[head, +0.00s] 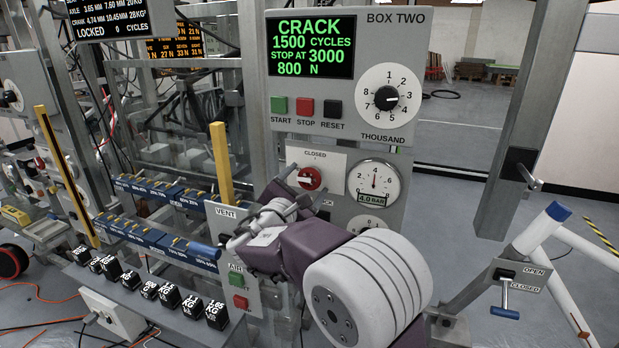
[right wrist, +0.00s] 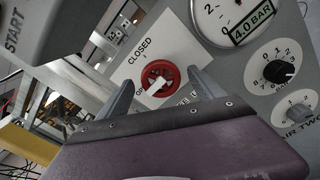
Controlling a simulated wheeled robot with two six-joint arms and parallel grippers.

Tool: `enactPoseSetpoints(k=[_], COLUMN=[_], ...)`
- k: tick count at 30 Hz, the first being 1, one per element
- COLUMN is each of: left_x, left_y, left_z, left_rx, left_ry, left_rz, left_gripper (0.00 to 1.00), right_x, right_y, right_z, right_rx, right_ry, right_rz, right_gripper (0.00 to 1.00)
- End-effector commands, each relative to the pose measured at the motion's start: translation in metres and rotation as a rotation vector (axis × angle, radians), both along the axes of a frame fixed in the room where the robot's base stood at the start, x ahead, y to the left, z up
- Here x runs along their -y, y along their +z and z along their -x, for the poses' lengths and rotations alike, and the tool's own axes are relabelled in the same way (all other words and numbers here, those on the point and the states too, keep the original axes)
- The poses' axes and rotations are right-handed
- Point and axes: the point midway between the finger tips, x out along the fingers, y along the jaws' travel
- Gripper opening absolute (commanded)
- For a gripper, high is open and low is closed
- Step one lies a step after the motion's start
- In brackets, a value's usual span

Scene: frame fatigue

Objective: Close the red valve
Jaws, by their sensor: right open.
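The red valve (head: 309,178) is a round red knob with a white bar handle on a white plate on the grey panel. In the right wrist view the valve (right wrist: 150,72) lies centred ahead, under the word CLOSED; its bar lies sideways, towards lettering at the left that is partly hidden. My right gripper (head: 298,190) comes up from below, in front of the valve. In the wrist view its two fingers (right wrist: 162,88) are spread, one on each side of the knob. I cannot tell whether they touch it. My left gripper is not in view.
A pressure gauge (head: 374,183) reading 4.0 BAR sits right of the valve. Above are a display (head: 312,47), buttons and a black dial (head: 386,98). A yellow upright post (head: 221,163) and blue rails stand to the left. A blue-handled lever (head: 505,290) is at the lower right.

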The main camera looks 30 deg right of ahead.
Motion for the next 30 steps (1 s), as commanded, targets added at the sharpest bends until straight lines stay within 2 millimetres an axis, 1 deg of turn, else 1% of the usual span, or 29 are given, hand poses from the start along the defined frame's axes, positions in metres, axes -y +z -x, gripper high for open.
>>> enactPoseSetpoints(k=[1,3,6,14,15,17,18,20,21,22,26,30], left_x=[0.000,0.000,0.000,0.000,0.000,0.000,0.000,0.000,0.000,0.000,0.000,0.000], left_y=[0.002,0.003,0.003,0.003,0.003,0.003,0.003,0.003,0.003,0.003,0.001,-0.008], left_z=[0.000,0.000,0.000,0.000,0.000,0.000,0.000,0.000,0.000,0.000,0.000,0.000], left_rx=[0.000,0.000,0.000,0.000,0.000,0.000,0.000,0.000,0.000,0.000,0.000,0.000], left_ry=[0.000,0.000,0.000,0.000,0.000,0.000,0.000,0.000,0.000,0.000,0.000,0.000], left_rz=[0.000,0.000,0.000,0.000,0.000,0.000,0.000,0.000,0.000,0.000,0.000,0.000], left_gripper=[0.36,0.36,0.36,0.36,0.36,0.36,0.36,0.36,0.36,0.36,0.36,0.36], right_x=[0.007,0.014,0.020,0.022,0.022,0.022,0.022,0.022,0.022,0.022,0.022,0.022], right_y=[0.001,0.000,0.000,0.000,0.000,0.000,0.000,0.000,0.000,0.000,-0.001,-0.003], right_z=[-0.006,-0.012,-0.017,-0.019,-0.019,-0.019,-0.019,-0.019,-0.019,-0.019,-0.019,-0.019], right_rx=[0.000,-0.001,-0.001,0.000,0.000,0.000,0.000,0.000,0.000,0.000,0.004,0.028], right_ry=[-0.003,-0.003,-0.001,0.001,0.000,0.000,0.000,0.000,0.000,0.000,0.000,0.001], right_rz=[0.001,0.000,0.001,0.000,0.000,0.000,0.000,0.000,0.000,0.000,-0.003,-0.024], right_gripper=[0.77,0.77,0.77,0.77,0.74,0.58,0.47,0.30,0.19,0.15,0.15,0.15])
